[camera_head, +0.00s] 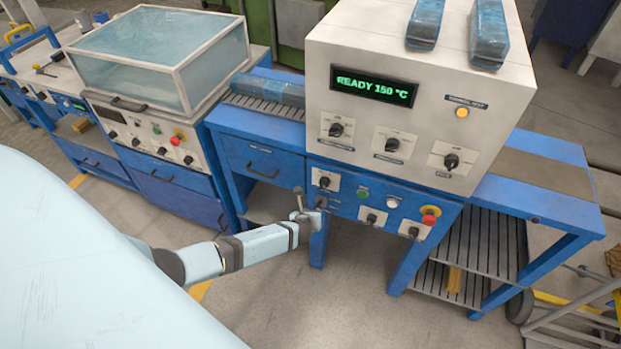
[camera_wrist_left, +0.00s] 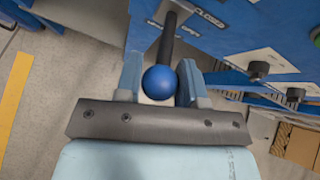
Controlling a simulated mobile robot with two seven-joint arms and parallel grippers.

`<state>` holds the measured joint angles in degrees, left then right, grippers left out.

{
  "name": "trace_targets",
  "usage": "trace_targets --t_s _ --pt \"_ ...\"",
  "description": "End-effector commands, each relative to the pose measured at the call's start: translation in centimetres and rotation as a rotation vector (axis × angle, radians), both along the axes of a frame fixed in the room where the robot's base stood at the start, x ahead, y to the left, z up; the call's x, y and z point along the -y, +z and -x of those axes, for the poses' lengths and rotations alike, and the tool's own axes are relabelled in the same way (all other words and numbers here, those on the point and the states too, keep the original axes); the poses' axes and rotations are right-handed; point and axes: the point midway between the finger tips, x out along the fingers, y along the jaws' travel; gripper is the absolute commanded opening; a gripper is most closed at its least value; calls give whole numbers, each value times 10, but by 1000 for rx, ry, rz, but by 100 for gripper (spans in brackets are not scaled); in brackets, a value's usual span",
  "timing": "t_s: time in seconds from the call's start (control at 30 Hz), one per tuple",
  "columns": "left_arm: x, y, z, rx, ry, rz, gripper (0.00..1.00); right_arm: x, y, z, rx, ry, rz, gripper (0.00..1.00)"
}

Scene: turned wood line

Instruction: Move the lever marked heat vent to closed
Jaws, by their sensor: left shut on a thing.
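The lever shows in the left wrist view as a blue ball knob (camera_wrist_left: 160,82) on a dark shaft (camera_wrist_left: 168,38). The shaft runs to the blue front panel, past a pale plate with lettering. My left gripper (camera_wrist_left: 160,86) is shut on the knob, one finger on each side. In the head view my left gripper (camera_head: 307,216) is at the front of the blue bench, and it largely hides the lever. My right gripper is out of view.
The white machine (camera_head: 420,90) with a display reading READY 150 °C stands above the lever. Black rotary knobs and a red button (camera_head: 430,213) sit on the panel to the right. A glass-covered machine (camera_head: 160,60) stands at left. The floor in front is clear.

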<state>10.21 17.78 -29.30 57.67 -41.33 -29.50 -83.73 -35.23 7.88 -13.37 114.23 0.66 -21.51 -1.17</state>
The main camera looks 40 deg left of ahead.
Motion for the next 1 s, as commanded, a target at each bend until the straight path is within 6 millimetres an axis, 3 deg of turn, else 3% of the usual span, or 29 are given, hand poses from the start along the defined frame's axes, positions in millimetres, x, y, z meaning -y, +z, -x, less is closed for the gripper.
trace_targets --t_s 0.6,0.63,0.7,0.73,1.0 --pt "-2 9 -7 8 0 -2 0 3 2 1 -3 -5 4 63" --pt "-2 9 -7 8 0 -2 40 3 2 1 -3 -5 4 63" --pt "-2 8 -7 8 0 -2 56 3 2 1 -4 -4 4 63" --pt "-2 8 -7 7 0 -1 60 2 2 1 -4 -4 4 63" --pt "-1 7 -4 4 0 0 60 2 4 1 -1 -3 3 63"
